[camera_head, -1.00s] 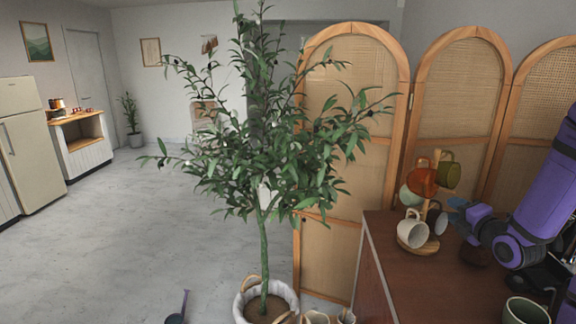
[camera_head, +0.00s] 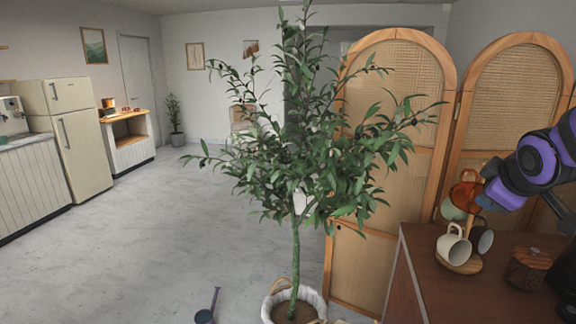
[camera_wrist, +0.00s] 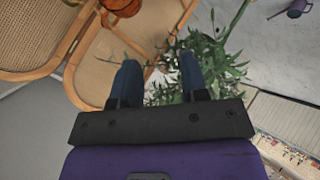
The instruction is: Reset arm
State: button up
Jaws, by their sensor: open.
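My purple arm reaches in from the right in the head view. My gripper (camera_head: 486,201) is beside the upper part of the mug stand, partly hidden by my own wrist. In the wrist view my gripper (camera_wrist: 160,65) has two dark blue fingers spread apart with nothing between them. Plant leaves and a screen panel show beyond the fingers. An orange mug (camera_wrist: 122,6) is at the top left of the wrist view, past the fingers.
The mug stand (camera_head: 460,267) holds several mugs, including a white mug (camera_head: 453,246), on the brown counter (camera_head: 440,300). A wooden canister (camera_head: 528,268) stands to its right. Rattan screens (camera_head: 395,110) stand behind. A potted tree (camera_head: 295,250) is left; open floor lies farther left.

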jog(key=s+a+r+m+g+y, duration=0.1)
jog(key=s+a+m, duration=0.3)
jog(key=s, duration=0.5)
jog(key=s+a+r+m+g+y, duration=0.2)
jog(key=s+a, duration=0.4)
jog(key=s, duration=0.3)
jog(key=shift+a+r+m+g, duration=0.15)
jog(key=shift+r+m+g, duration=0.35)
jog(key=shift+m, duration=0.4)
dwell(0.5)
